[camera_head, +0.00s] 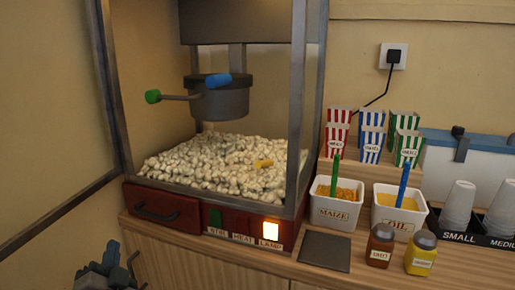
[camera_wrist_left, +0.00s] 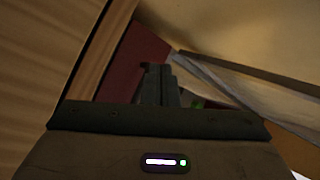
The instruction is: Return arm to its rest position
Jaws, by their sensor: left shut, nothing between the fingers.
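My left gripper (camera_head: 112,250) is at the lower left of the head view, in front of the counter's left end and below the popcorn machine's red drawer (camera_head: 160,208). It is dark grey and apart from the goods on the counter. In the left wrist view its fingers (camera_wrist_left: 158,80) are together with nothing between them. A dark red surface (camera_wrist_left: 135,58) and wood show beyond them. My right gripper is not in view.
The popcorn machine (camera_head: 298,130) holds popcorn (camera_head: 215,165) and a kettle (camera_head: 222,102); its lamp switch (camera_head: 270,231) glows. To the right stand the maize tub (camera_head: 333,213), oil tub (camera_head: 399,218), two shakers (camera_head: 380,246), striped boxes (camera_head: 372,135) and cups (camera_head: 459,203). A dark square plate (camera_head: 325,251) lies in front.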

